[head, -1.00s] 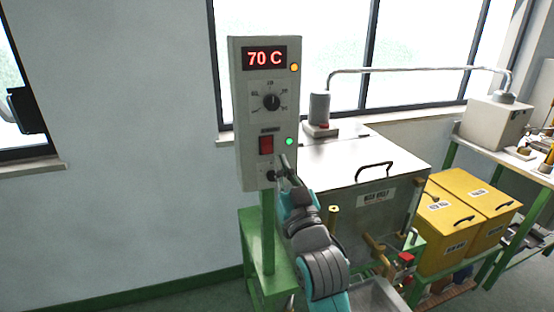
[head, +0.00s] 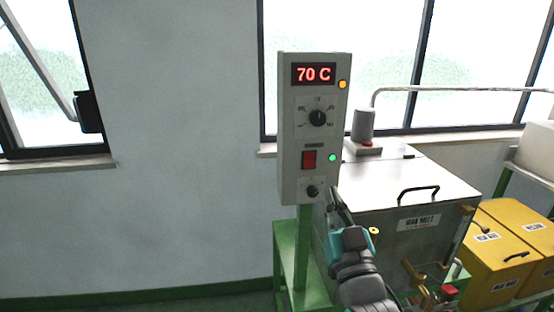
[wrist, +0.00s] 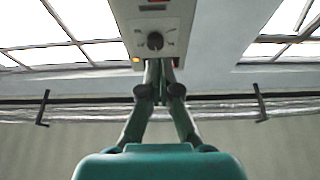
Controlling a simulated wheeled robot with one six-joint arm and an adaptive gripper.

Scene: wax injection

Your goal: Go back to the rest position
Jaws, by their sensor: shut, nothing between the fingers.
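My gripper (head: 335,190) is shut and empty, at the lower right edge of the grey control box (head: 286,130) in the head view. In the wrist view my gripper (wrist: 159,68) shows its two fingers together, in front of the lower edge of the control box (wrist: 185,25). A small dark knob (head: 312,191) sits at the bottom of the box, left of the fingertips. It also seems to be the knob (wrist: 155,41) in the wrist view. Whether the fingers touch the box cannot be told.
The box reads 70 C, with a green light (head: 332,158) lit. A metal wax melt tank (head: 445,235) with a handled lid stands close on the right. Yellow containers (head: 490,265) stand beyond it. The wall (head: 180,200) to the left is clear.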

